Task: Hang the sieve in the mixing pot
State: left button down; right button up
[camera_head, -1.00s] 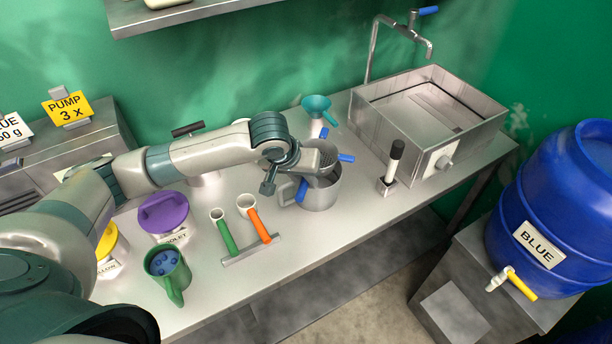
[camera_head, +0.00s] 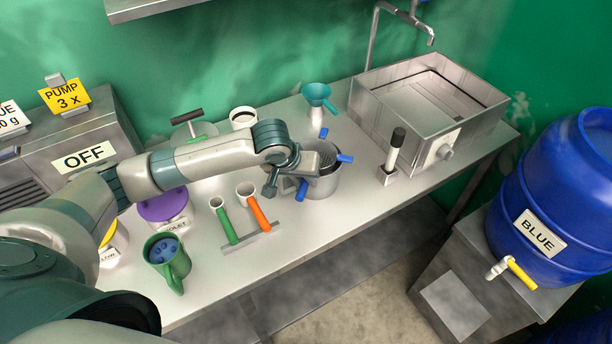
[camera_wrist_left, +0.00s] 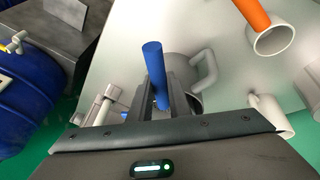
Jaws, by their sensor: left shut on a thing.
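The mixing pot (camera_head: 322,186) is a grey metal pot with a side handle, standing on the bench left of the sink. It also shows in the wrist view (camera_wrist_left: 193,103), partly hidden by my fingers. The sieve (camera_head: 327,150) has a dark mesh bowl and blue ends, one at the right (camera_head: 345,158) and one at my gripper. Its bowl is at the pot's mouth; whether it rests on the rim I cannot tell. My left gripper (camera_head: 303,176) is shut on the sieve's blue handle (camera_wrist_left: 155,72), just left of the pot. My right gripper is out of view.
A teal funnel (camera_head: 316,94) stands behind the pot, and a black-topped tool (camera_head: 394,150) stands to its right. Green (camera_head: 226,224) and orange (camera_head: 259,213) handled scoops lie left of it. A green jug (camera_head: 167,260) is near the front edge.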

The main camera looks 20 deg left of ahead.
pick_arm(q)
jog(key=shift+f, duration=0.35)
jog(key=shift+f, duration=0.2)
dwell(1.0)
jog(key=c, duration=1.6)
grip_release()
jog(key=shift+f, duration=0.1)
jog(key=shift+v, duration=0.85)
jog(key=b+v, duration=0.3)
jog(key=v, duration=1.2)
jog(key=shift+s+r+b, duration=0.15)
jog(key=shift+r+b, duration=0.2)
jog(key=shift+b, duration=0.05)
